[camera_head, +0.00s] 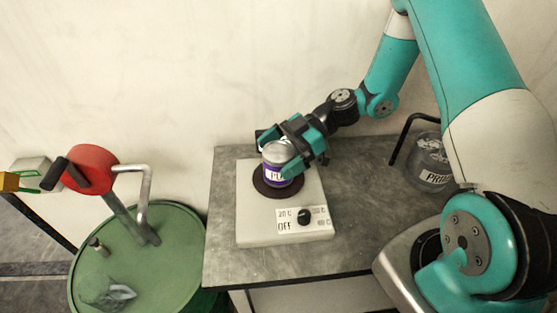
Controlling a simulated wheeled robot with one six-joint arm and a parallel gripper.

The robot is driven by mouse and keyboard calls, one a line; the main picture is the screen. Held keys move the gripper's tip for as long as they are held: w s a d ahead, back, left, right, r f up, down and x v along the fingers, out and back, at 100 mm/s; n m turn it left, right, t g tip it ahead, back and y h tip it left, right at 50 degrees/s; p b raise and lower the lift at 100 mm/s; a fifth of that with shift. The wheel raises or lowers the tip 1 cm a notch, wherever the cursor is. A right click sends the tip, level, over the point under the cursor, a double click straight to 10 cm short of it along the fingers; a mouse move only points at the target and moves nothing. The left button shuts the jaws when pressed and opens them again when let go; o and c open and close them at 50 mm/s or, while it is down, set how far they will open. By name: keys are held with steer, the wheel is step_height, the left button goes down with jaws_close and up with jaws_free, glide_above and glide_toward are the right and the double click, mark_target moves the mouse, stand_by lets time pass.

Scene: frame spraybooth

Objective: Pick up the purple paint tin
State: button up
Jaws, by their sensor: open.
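The purple paint tin (277,178) has a grey metal top and a purple band with white lettering that is partly hidden. It stands upright on the dark round plate (290,193) of a white hotplate-like device. My gripper (288,150) reaches in from the upper right with its teal fingers around the tin's upper part.
The white device (255,226) has a black knob and sits on a grey table (226,262). A dark container (430,160) with a partly hidden label stands at the right. A green drum (180,265) with a red-wheeled tool (91,169) is at the left. The pale wall is close behind.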

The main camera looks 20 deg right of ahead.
steer(key=shift+c, duration=0.5)
steer(key=c, duration=1.1)
